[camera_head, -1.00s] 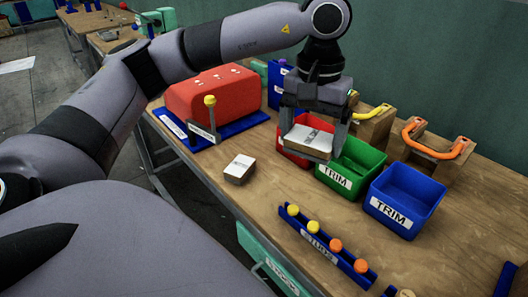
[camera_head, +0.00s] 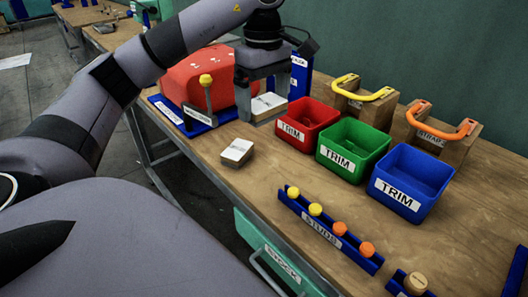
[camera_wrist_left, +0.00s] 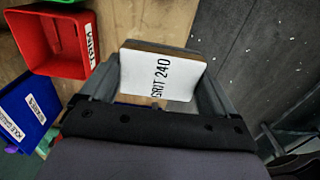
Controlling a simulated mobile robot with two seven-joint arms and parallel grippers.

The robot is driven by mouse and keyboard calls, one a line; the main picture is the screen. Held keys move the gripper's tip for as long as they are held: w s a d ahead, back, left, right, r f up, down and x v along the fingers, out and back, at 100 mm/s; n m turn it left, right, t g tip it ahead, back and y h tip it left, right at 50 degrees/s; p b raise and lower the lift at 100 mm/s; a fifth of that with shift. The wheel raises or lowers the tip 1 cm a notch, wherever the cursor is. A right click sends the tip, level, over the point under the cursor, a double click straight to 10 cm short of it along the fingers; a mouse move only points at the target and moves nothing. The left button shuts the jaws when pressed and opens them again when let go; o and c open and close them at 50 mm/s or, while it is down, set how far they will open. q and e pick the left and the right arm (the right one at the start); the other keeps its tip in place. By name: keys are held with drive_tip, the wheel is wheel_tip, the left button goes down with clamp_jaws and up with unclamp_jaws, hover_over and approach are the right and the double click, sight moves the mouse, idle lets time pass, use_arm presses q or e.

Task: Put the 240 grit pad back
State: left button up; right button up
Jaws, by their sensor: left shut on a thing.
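My left gripper (camera_head: 262,106) is shut on the 240 grit pad (camera_head: 268,103), a tan block with a white top. In the left wrist view the pad (camera_wrist_left: 160,76) reads "GRIT 240" and sits between the two fingers (camera_wrist_left: 160,90). In the head view it is low near the table, left of the red bin and beside the red press; I cannot tell whether it touches the table. A similar white-topped block (camera_head: 237,151) lies on the table in front, its label unreadable. My right gripper is not in view.
Red (camera_head: 307,120), green (camera_head: 352,150) and blue (camera_head: 411,185) TRIM bins stand right of the gripper. A red press (camera_head: 192,75) on a blue base stands to the left. A blue stud rack (camera_head: 325,228) lies at the front edge. Bare tabletop lies between block and rack.

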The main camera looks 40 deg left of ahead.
use_arm(q)
drive_tip(key=b, duration=0.3)
hover_over(264, 179)
wheel_tip(264, 179, down, 8)
wheel_tip(264, 179, down, 4)
drive_tip(key=shift+f+b, duration=0.1)
drive_tip(key=shift+b, duration=0.35)
drive_tip(key=shift+f, duration=2.55)
drive_tip(key=shift+f, duration=0.15)
drive_tip(key=o, duration=0.7)
drive_tip(key=shift+o, duration=0.2)
